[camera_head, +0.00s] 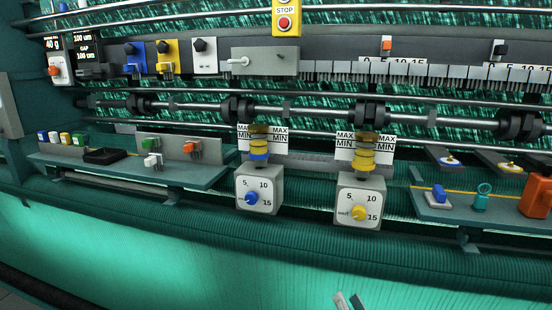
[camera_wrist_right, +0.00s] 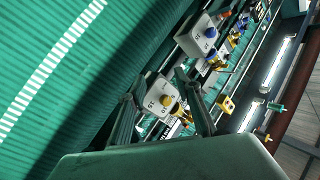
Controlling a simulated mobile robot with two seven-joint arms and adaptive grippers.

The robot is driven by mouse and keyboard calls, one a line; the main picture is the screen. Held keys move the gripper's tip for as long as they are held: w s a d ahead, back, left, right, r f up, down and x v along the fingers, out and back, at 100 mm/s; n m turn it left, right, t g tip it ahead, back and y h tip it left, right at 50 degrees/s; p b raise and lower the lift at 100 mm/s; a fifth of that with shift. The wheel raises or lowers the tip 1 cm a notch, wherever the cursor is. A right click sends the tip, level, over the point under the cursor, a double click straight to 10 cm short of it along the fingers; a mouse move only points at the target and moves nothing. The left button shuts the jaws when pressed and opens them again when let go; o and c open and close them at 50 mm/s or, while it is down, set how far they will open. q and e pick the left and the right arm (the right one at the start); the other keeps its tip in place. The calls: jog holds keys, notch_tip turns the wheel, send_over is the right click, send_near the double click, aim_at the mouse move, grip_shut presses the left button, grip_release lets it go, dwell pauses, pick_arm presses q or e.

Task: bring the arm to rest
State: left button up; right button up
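My right gripper (camera_head: 348,301) shows only its two fingertips at the bottom edge of the head view, in front of the green fabric (camera_head: 200,250). In the right wrist view the gripper (camera_wrist_right: 163,104) has its fingers apart, with nothing held between them. A grey dial box with a yellow knob (camera_head: 360,201) stands beyond the fingertips; it also shows between the fingers in the wrist view (camera_wrist_right: 158,95). The rest of my right arm is out of the head view. My left gripper is in neither view.
A dial box with a blue knob (camera_head: 258,194) hangs left of the yellow one. A left shelf (camera_head: 120,172) holds small coloured parts and a black tray (camera_head: 106,156). Open fabric lies below.

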jog(key=s+d+f+n+g+h, duration=0.1)
jog(key=s+f+n+g, duration=0.3)
jog(key=s+f, duration=0.5)
jog(key=s+d+f+n+g+h, duration=0.1)
jog(key=s+d+f+n+g, duration=0.1)
jog(key=s+f, duration=0.8)
notch_tip(320, 180, down, 7)
jog(key=shift+r+n+g, duration=0.1)
jog(key=shift+n+g, duration=0.8)
jog(key=shift+g, duration=0.3)
jog(key=shift+s, duration=0.1)
